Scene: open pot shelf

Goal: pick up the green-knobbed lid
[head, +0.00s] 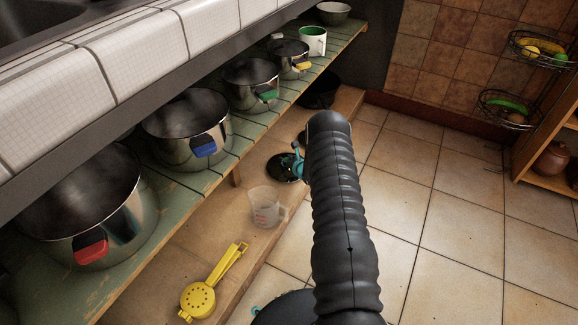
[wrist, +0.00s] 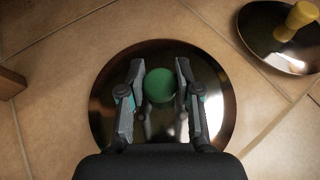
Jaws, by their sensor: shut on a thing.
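The green-knobbed lid is a dark, glossy round disc (wrist: 103,100) below my gripper in the wrist view, with its round green knob (wrist: 160,86) at the middle. My gripper (wrist: 160,92) has one finger on each side of the knob and is shut on it. I cannot tell how far the lid is above the floor.
Another dark lid (wrist: 262,42) with a yellow knob (wrist: 301,16) lies on the tiles at upper right. A measuring jug (head: 264,207) and yellow press (head: 207,290) are on the lower shelf. Pots, including a blue-handled pot (head: 180,130), line the upper shelf.

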